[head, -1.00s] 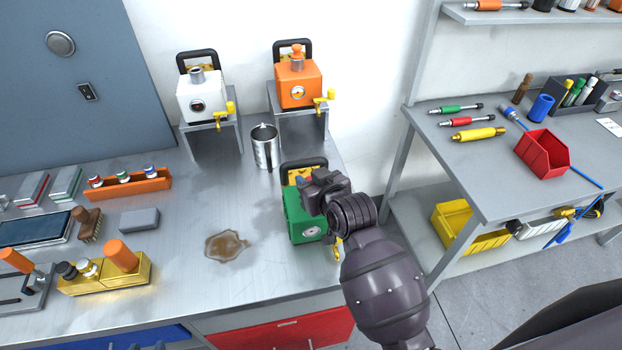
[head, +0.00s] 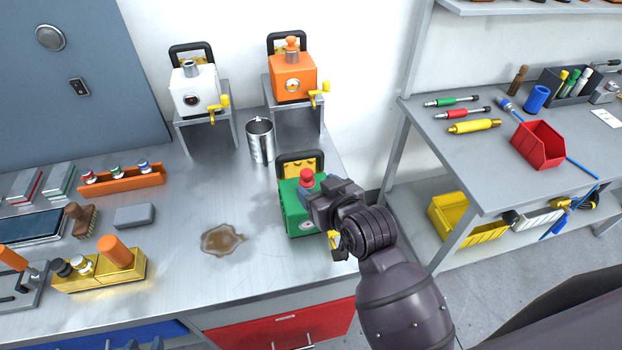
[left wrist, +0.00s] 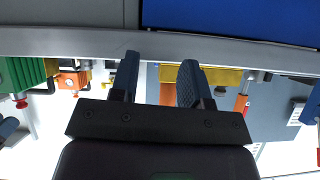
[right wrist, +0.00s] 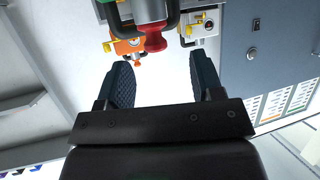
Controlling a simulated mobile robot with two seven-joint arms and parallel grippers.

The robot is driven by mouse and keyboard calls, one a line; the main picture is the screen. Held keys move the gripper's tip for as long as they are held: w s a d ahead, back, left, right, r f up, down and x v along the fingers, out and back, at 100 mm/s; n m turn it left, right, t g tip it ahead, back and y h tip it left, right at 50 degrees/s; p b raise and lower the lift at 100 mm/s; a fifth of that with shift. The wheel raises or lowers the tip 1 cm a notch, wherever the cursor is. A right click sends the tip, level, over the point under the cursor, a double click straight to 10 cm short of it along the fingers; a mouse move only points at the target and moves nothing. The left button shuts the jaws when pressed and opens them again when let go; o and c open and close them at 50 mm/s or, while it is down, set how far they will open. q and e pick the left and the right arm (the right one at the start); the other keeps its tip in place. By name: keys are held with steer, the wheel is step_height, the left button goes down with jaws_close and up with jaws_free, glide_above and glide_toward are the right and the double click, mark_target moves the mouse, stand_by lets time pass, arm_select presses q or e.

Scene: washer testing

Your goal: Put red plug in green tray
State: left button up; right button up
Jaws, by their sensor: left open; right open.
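The red plug (head: 306,178) sits on top of the green machine (head: 292,208) at the bench's right end. My right gripper (head: 318,197) is just to the right and front of the plug. In the right wrist view the plug (right wrist: 154,38) shows ahead of and between the open, empty fingers (right wrist: 161,68), not gripped. No plainly green tray shows; a grey box with a green edge (head: 59,181) lies at far left.
A metal mug (head: 260,140), white machine (head: 195,92) and orange machine (head: 293,78) stand behind. A yellow block (head: 100,271) sits front left.

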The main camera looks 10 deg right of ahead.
steer(key=shift+v, duration=2.1)
